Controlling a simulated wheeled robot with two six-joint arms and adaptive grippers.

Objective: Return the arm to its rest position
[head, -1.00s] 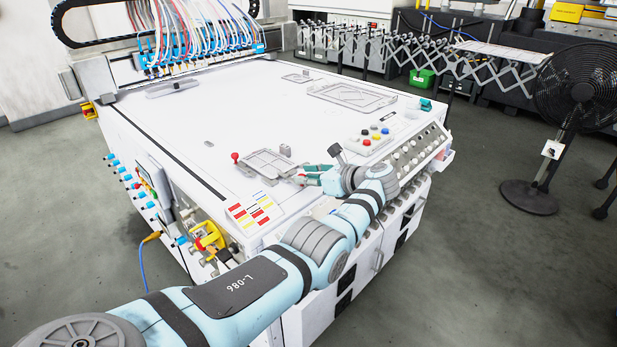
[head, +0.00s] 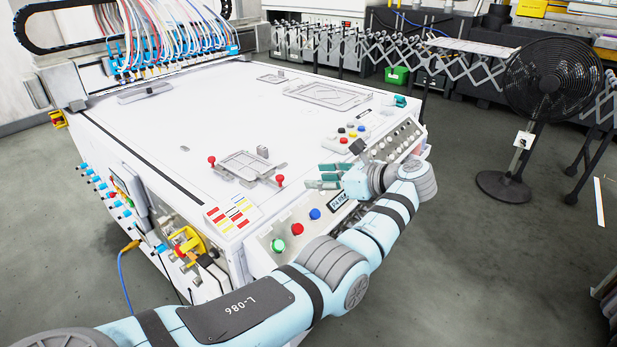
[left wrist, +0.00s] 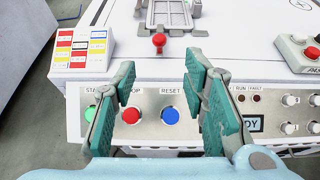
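My left gripper (head: 326,178) is at the front edge of the white machine table (head: 225,105), above the front control panel. In the left wrist view my left gripper (left wrist: 163,110) has its teal finger pads wide apart with nothing between them. Beyond and below the fingers are the green button (left wrist: 91,113), red button (left wrist: 131,115) and blue RESET button (left wrist: 169,115). My left arm (head: 235,305) reaches in from the lower left of the head view. My right gripper is not in view.
A grey clamp frame (head: 248,166) with red-knobbed levers (head: 279,181) lies near the table's front. Small coloured buttons (head: 352,131) sit on the tabletop. A black fan (head: 552,80) stands at the right. Floor (head: 480,260) right of the machine is open.

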